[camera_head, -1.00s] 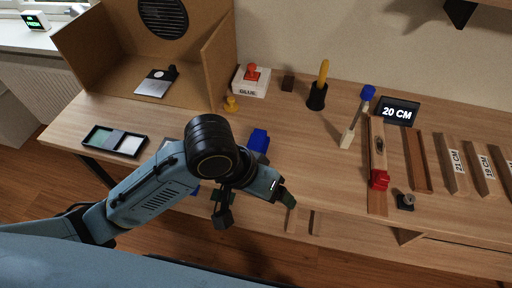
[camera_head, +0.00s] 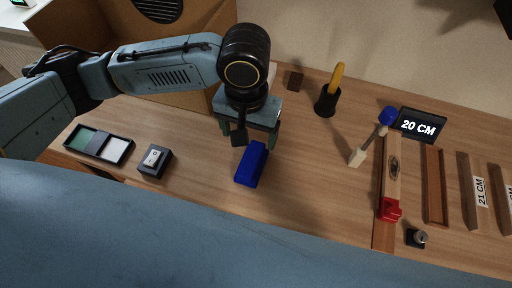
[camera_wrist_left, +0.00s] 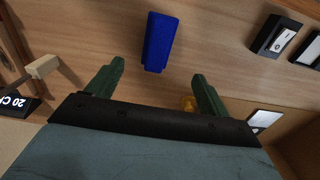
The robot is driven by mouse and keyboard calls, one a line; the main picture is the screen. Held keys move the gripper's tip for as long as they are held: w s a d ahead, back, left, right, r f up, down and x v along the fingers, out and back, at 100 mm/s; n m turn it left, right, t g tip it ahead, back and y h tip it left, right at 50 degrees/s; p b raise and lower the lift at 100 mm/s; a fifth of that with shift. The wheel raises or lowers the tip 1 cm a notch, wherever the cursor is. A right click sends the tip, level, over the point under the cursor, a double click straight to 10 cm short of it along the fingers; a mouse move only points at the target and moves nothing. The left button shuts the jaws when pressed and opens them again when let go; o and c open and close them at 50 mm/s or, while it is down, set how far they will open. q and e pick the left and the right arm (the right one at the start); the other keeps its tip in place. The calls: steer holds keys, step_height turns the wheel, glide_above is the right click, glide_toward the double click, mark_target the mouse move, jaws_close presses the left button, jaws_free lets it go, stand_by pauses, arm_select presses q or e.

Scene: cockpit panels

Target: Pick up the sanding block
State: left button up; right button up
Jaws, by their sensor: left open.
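A blue block (camera_head: 252,163), which looks like the sanding block, lies on the wooden bench near the front edge. My left gripper (camera_head: 247,133) is over the bench just behind the block, pointing down. In the left wrist view the gripper's two green fingers (camera_wrist_left: 158,72) are spread wide with nothing between them. The blue block also shows in that view (camera_wrist_left: 159,42), beyond the fingertips and apart from them. My right gripper is not in view.
A small black switch box (camera_head: 155,161) and a two-tone tray (camera_head: 99,144) lie left of the block. A clamped wooden rail (camera_head: 390,180), a mallet-like tool (camera_head: 372,138) and a "20 CM" display (camera_head: 418,125) are to the right. A yellow-handled tool stands in a black holder (camera_head: 327,101).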

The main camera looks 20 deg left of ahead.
arm_select(q)
steer(key=b, duration=0.1)
glide_above(251, 159)
steer(key=s, duration=0.1)
step_height(251, 159, down, 6)
steer(key=shift+a+f, duration=0.1)
steer(key=shift+f, duration=0.4)
steer(key=shift+w+f+b, duration=0.15)
steer(key=shift+f+b, duration=0.3)
steer(key=shift+f, duration=0.15)
steer(key=f, duration=0.1)
steer(key=f+b, duration=0.1)
steer(key=f, duration=0.1)
steer(key=shift+w+f, duration=0.3)
steer(key=shift+w, duration=0.1)
steer(key=shift+f, duration=0.25)
steer(key=c, duration=1.1)
step_height(251, 159, up, 9)
steer(key=shift+r+p, duration=0.1)
steer(key=shift+p, duration=1)
steer(key=shift+r, duration=0.4)
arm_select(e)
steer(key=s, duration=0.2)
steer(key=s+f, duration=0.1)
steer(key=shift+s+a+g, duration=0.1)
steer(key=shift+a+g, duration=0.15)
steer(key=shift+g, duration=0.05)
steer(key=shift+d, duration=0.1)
